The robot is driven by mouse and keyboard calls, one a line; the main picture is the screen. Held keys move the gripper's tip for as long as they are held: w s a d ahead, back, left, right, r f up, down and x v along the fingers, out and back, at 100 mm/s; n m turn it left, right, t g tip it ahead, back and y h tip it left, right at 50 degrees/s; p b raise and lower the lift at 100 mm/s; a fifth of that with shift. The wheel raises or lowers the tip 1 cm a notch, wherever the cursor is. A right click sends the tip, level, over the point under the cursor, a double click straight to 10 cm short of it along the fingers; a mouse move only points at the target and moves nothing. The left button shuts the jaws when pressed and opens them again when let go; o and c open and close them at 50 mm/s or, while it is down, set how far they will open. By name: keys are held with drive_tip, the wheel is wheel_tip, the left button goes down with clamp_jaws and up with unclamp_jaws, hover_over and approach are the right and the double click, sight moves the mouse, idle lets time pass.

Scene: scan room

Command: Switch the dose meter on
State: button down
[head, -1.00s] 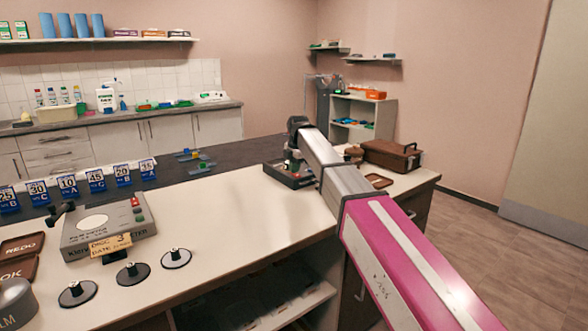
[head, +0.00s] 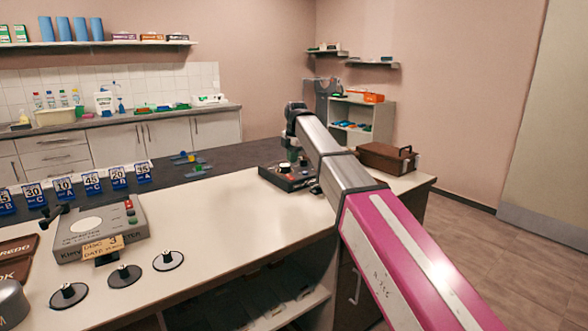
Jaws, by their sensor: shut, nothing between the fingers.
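A grey box meter (head: 98,228) with a label ending in "METER" stands at the left of the white counter. It has a pale round dial face, with red and green buttons on its right side. A dark control box (head: 288,178) with a pale knob and a red spot sits at the far edge of the counter. My gripper (head: 292,153) points down just above and behind this dark box, far to the right of the meter. It looks shut and empty. Its fingertips are small and partly hidden, so I cannot tell whether they touch the box.
Three round black knobs on discs (head: 123,276) lie in front of the meter, beside a tan card (head: 103,247). Blue number tags (head: 92,181) stand behind it. Brown trays lie at the left edge. A brown case (head: 387,158) sits at the right end. The middle counter is bare.

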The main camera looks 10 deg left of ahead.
sight(288, 175)
wheel_tip(288, 175, up, 8)
drive_tip(key=shift+s+d, duration=0.3)
drive_tip(key=shift+s, duration=0.1)
drive_tip(key=shift+w+a, duration=0.15)
drive_tip(key=shift+w+a, duration=0.15)
drive_tip(key=shift+a, duration=0.15)
drive_tip(key=shift+w+a, duration=0.1)
drive_tip(key=shift+a, duration=0.05)
idle(0.4)
drive_tip(key=shift+f, duration=0.2)
drive_tip(key=f, duration=0.4)
drive_tip(key=a+f, duration=0.1)
drive_tip(key=f, duration=0.4)
drive_tip(key=w+f, duration=0.1)
drive_tip(key=f, duration=0.3)
drive_tip(key=shift+w+a+f, duration=0.1)
drive_tip(key=shift+a+f, duration=0.1)
drive_tip(key=shift+f, duration=0.1)
